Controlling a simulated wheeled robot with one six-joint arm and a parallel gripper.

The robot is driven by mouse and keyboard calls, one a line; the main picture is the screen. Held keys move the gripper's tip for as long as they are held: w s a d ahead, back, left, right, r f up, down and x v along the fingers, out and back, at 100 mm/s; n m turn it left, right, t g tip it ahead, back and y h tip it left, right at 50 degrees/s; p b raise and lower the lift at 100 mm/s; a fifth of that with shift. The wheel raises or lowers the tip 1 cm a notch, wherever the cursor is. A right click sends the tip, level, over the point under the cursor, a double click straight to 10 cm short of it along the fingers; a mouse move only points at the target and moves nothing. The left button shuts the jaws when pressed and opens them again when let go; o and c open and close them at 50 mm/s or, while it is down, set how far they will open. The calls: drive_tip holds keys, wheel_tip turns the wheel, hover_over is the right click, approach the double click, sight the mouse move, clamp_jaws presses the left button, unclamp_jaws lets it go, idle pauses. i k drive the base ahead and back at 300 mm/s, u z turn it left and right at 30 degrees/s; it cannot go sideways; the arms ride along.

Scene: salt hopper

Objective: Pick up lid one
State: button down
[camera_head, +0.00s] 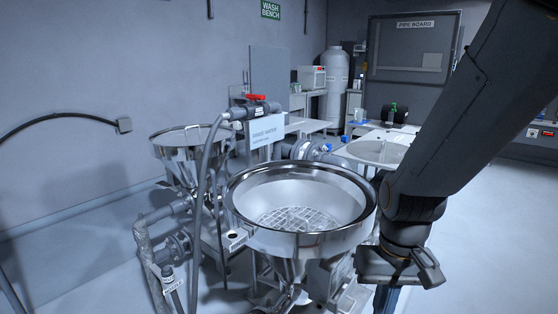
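No lid is clearly marked as lid one in the head view. A flat, round grey piece (378,152), possibly a lid, shows behind the large open steel hopper (237,214), partly cut off by my arm. The hopper has a wide shiny rim and a grid inside, with no lid on it. My gripper (402,280) points down, just right of the hopper's rim in the picture. Its fingertips are not clearly shown, and a dark bluish upright part below it cannot be made out. I cannot tell whether it holds anything.
A smaller steel funnel (190,137) stands at the left behind the hopper. A grey hose (203,180) and a pipe with a red-handled valve (256,98) rise beside the hopper. Benches and a white tank (333,80) stand at the back. The floor at right is clear.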

sight(385, 152)
drive_tip(key=z, duration=0.05)
drive_tip(key=k, duration=0.65)
drive_tip(key=z, duration=0.65)
drive_tip(key=i, duration=1.35)
drive_tip(key=z, duration=1.05)
drive_tip(key=i, duration=1.85)
drive_tip(key=u, duration=0.3)
drive_tip(key=i, duration=1.75)
drive_tip(key=u, duration=1.4)
drive_tip(key=i, duration=0.85)
drive_tip(key=u, duration=0.4)
